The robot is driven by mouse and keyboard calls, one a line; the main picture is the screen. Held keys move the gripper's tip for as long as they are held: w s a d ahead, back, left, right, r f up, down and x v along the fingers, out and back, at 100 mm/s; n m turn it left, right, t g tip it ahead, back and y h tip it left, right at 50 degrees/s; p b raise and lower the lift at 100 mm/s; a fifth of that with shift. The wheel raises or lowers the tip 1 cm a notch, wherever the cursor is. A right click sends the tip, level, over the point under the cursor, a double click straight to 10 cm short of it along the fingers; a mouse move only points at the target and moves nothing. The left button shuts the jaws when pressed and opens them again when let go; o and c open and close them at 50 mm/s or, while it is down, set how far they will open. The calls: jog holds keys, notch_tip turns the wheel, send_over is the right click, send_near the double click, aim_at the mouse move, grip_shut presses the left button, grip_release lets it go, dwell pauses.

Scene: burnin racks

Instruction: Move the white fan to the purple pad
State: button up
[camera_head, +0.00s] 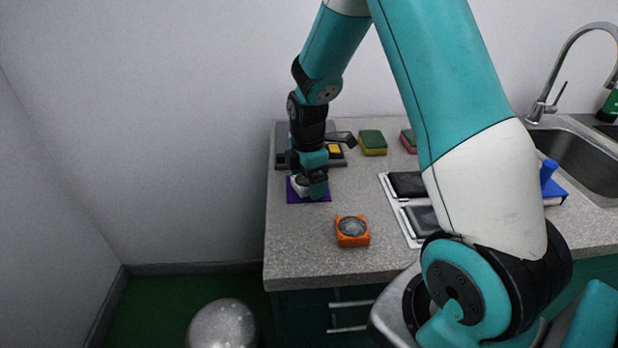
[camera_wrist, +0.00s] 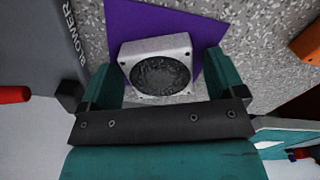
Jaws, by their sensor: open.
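The white fan (camera_wrist: 158,68) is a square white block with a round dark grille. It sits on the purple pad (camera_wrist: 121,20) in the wrist view. In the head view the white fan (camera_head: 299,186) is partly hidden by my gripper (camera_head: 311,187), and the purple pad (camera_head: 318,198) shows around it on the counter. In the wrist view my gripper (camera_wrist: 165,85) is open, with one teal finger on each side of the fan. I cannot tell whether the fingers touch it.
An orange fan (camera_head: 352,231) lies nearer the counter's front edge. Behind are a grey panel marked BLOWER (camera_wrist: 45,40) and sponges (camera_head: 372,142). A tray with dark blocks (camera_head: 408,186) lies to the right, before the sink (camera_head: 575,160).

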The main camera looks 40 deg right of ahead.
jog(key=shift+r, duration=0.1)
notch_tip(320, 180, up, 12)
jog(key=s+a+r+m+y, duration=0.2)
jog(key=s+a+r+m, duration=0.1)
jog(key=s+a, duration=0.8)
jog(key=s+a+r+m+y, duration=0.2)
jog(key=s+a+m, duration=0.3)
jog(key=s+a, duration=0.6)
jog(key=shift+s+a+r+m, duration=0.2)
jog(key=shift+s+r+m, duration=0.1)
jog(key=shift+r, duration=0.3)
jog(key=shift+w, duration=0.1)
